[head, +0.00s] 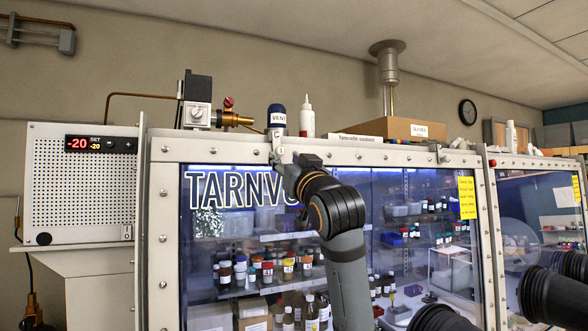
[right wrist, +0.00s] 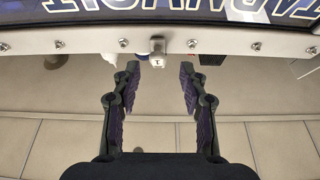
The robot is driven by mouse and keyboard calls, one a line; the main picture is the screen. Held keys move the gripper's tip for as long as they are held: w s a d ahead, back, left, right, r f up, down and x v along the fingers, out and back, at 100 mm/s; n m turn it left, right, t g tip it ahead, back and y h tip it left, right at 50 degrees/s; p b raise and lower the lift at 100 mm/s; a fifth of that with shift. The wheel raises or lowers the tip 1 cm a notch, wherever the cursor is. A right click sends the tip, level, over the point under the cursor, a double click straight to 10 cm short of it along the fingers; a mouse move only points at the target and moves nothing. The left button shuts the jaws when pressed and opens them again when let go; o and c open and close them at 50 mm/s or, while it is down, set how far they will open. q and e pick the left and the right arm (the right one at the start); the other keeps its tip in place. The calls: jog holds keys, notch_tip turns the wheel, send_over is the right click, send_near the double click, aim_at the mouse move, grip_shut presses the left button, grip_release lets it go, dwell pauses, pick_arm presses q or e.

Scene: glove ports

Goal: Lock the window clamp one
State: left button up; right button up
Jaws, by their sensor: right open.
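Clamp one (head: 278,146) is a small pale clamp on the top frame bar of the glove box window, left of the middle. In the right wrist view the clamp (right wrist: 157,54) shows a small mark like a "1" on its end and sticks out from the bolted bar. My right gripper (right wrist: 160,68) is open and empty, with one dark finger on each side of the clamp and a gap on both sides. In the head view my right gripper (head: 289,165) is just at the clamp and partly covers it. My left gripper is out of view.
The glove box window (head: 230,250) stands behind my right arm, with bottles inside. A second clamp (head: 442,153) sits further right on the top bar. A blue-capped "VENT" bottle (head: 277,119) and a white bottle (head: 307,117) stand above the bar. Black glove ports (head: 552,297) jut out at lower right.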

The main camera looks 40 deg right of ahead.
jog(key=v, duration=0.7)
jog(key=shift+r, duration=0.1)
jog(key=shift+s, duration=0.15)
